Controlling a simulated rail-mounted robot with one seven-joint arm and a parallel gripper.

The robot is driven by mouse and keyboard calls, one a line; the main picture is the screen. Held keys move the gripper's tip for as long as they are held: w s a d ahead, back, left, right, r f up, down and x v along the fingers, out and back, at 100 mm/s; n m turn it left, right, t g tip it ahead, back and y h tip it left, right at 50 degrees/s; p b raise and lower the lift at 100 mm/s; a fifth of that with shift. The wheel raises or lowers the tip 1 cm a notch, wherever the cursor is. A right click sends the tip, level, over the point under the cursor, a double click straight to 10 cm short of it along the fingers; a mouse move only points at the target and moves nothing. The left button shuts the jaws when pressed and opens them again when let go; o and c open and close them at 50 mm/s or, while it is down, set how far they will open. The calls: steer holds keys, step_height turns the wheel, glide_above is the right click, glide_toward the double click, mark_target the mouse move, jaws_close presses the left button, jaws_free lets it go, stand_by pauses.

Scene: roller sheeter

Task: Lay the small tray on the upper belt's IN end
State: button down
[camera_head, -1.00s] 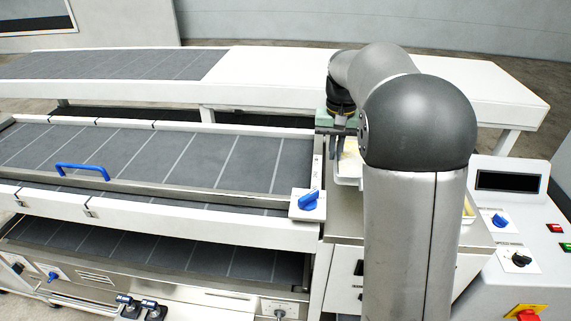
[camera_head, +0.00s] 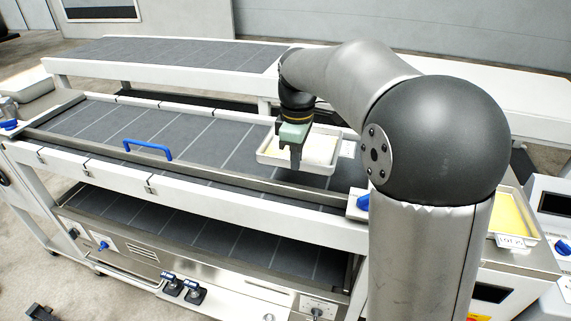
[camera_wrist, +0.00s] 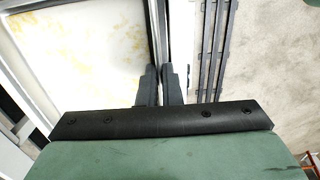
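The small tray (camera_head: 322,170) is white-rimmed with a pale yellow inside. In the head view it is over the right part of the dark grey upper belt (camera_head: 190,132), roughly level. I cannot tell whether it touches the belt or hangs just above it. My gripper (camera_head: 296,166) points down at the tray's near side, its fingers on the near wall. In the wrist view the fingers (camera_wrist: 163,75) are close together on the rim of the tray (camera_wrist: 75,50), which fills the upper left.
A blue handle (camera_head: 148,150) stands over the belt's near rail. A blue knob (camera_head: 362,202) is at the near right corner. Another tray (camera_head: 514,212) with yellow content and a label stands at the right. A lower belt (camera_head: 190,222) runs below. The upper belt left of the tray is clear.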

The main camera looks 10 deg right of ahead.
steer(key=w, duration=0.1)
steer(key=w+f+p, duration=0.1)
steer(key=w, duration=0.2)
steer(key=shift+w+a+f, duration=0.2)
steer(key=shift+a+f, duration=0.15)
steer(key=shift+a, duration=0.05)
steer(key=p, duration=0.2)
glide_above(283, 180)
steer(key=f, duration=0.5)
steer(key=shift+s+d+f, duration=0.1)
steer(key=shift+s+f, duration=0.15)
steer(key=shift+f, duration=0.05)
steer(key=shift+w+f, duration=0.15)
steer(key=shift+f, duration=0.9)
steer(key=shift+w+f, duration=0.1)
steer(key=shift+f, duration=0.9)
steer(key=c, duration=1.6)
jaws_free()
